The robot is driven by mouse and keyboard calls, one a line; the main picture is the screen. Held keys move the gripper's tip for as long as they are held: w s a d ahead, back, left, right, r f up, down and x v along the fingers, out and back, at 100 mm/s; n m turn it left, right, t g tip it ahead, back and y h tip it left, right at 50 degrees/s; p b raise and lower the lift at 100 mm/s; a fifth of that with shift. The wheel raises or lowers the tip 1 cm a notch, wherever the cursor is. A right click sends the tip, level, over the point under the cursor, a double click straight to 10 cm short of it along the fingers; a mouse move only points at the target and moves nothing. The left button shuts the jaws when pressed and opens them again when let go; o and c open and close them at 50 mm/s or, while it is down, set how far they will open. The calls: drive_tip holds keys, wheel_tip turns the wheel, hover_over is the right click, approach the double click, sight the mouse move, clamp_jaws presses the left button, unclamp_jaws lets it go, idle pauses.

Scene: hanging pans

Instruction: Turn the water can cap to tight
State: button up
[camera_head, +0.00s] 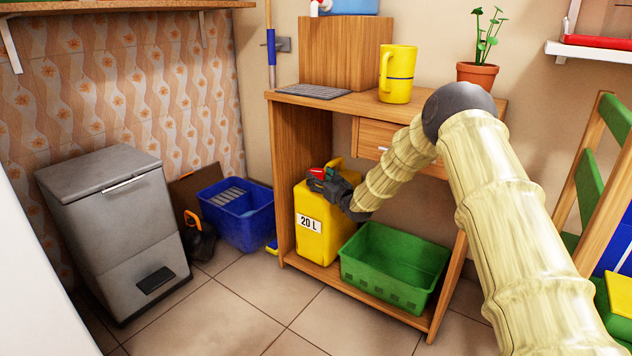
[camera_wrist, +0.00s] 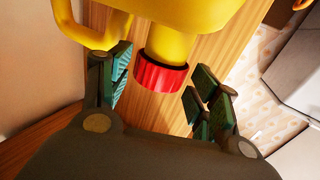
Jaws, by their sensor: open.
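The yellow water can (camera_head: 322,232), labelled "20 L", stands upright on the lower shelf of the wooden desk. In the wrist view its yellow neck (camera_wrist: 172,48) carries a red cap (camera_wrist: 160,75). My gripper (camera_head: 322,181) is at the top of the can in the head view. In the wrist view my gripper (camera_wrist: 160,92) is open, with one green-padded finger on each side of the red cap and a gap on both sides. The can's yellow handle (camera_wrist: 85,30) is close to the left finger. How tight the cap sits cannot be told.
A green bin (camera_head: 385,268) stands right of the can on the same shelf. The wooden desk (camera_head: 350,103) top and its drawer (camera_head: 375,140) are above. A blue crate (camera_head: 240,215) and a grey box (camera_head: 115,230) stand to the left. The floor in front is clear.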

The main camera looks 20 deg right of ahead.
sight(320, 177)
drive_tip(key=shift+b+x, duration=0.55)
drive_tip(key=shift+x, duration=1.05)
drive_tip(key=shift+c, duration=0.4)
drive_tip(key=c, duration=0.7)
